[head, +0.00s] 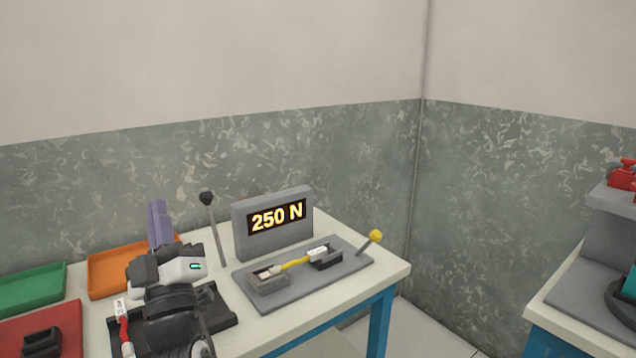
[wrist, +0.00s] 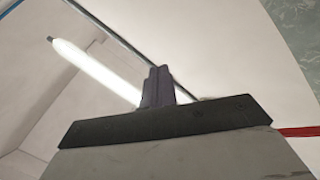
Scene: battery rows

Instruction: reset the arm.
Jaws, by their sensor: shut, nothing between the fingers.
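My gripper (head: 158,207) stands at the left of the table in the head view, its purple fingers pointing up. The fingers are together with nothing between them. My white and black wrist and arm links rise in front of the table and hide part of it. In the wrist view my gripper (wrist: 159,72) shows as two closed purple fingers against the ceiling and upper walls, with a bright tube lamp (wrist: 95,70) behind. The gripper touches nothing that I can see.

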